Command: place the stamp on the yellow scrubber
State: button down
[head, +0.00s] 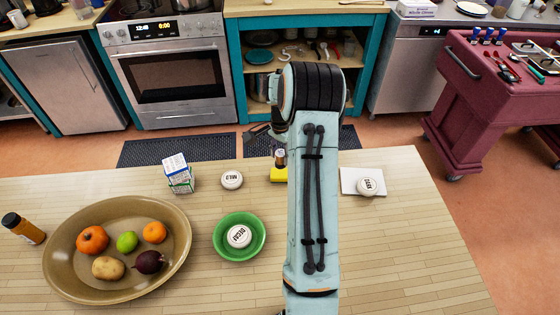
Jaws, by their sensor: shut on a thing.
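The yellow scrubber (277,175) lies on the wooden counter, its right side hidden behind my arm. The stamp (280,158), a small dark upright piece with a lighter band, is at the scrubber, just left of my arm. My gripper (279,146) is at the stamp's top, shut on it, and mostly hidden by my arm link. The stamp appears to be directly over or on the scrubber; I cannot tell whether its base touches.
A green bowl (262,234) holds another lid. A large brown bowl (65,270) holds produce. A lid rests on a white pad (349,178) at right. The right counter front is clear.

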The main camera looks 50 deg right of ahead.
aim_at(280, 162)
jog(key=shift+w+d+f, duration=0.3)
jog(key=shift+d+f, duration=0.05)
jog(key=shift+f, duration=0.15)
jog(key=shift+w+d+f, duration=0.1)
jog(key=shift+f, duration=1.6)
jog(key=shift+f, duration=0.1)
jog(key=c, duration=0.8)
grip_release()
